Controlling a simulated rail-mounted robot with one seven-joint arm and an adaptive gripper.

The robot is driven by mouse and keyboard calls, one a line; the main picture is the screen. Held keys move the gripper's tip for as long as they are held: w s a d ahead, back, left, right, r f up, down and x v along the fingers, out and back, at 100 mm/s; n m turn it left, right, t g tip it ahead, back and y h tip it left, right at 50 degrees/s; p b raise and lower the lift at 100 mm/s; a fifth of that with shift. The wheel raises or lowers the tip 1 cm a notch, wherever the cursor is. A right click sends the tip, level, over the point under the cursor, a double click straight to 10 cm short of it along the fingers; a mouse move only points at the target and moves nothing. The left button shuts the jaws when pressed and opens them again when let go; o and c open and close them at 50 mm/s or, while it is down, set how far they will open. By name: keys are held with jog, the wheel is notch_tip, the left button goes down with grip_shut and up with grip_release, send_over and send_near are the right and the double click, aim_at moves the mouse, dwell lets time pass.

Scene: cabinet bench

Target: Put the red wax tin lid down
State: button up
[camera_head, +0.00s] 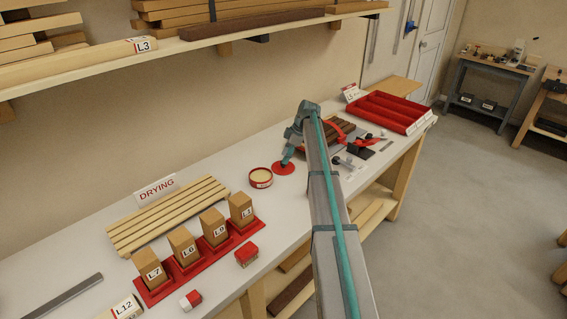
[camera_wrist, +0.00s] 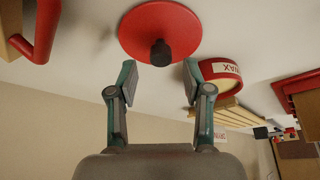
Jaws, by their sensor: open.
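The red wax tin lid (camera_head: 283,168) is a round red disc on the white bench. In the wrist view the red lid (camera_wrist: 158,30) shows a dark knob at its middle. My gripper (camera_wrist: 160,72) is open, its two fingers apart on either side below the knob and not closed on it. In the head view my gripper (camera_head: 288,160) is over the lid. The open wax tin (camera_head: 260,178), cream inside with a red label, stands just left of the lid; it also shows in the wrist view (camera_wrist: 220,76).
The slatted drying rack (camera_head: 168,214) and several labelled wooden blocks on a red stand (camera_head: 200,262) are to the left. A red divided tray (camera_head: 390,112) is at the far right. A red-handled tool and small parts lie right of the lid. A shelf (camera_head: 215,40) runs above.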

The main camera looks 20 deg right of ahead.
jog(key=b+v, duration=0.2)
jog(key=v, duration=0.6)
jog(key=shift+r, duration=0.3)
jog(key=shift+d, duration=0.15)
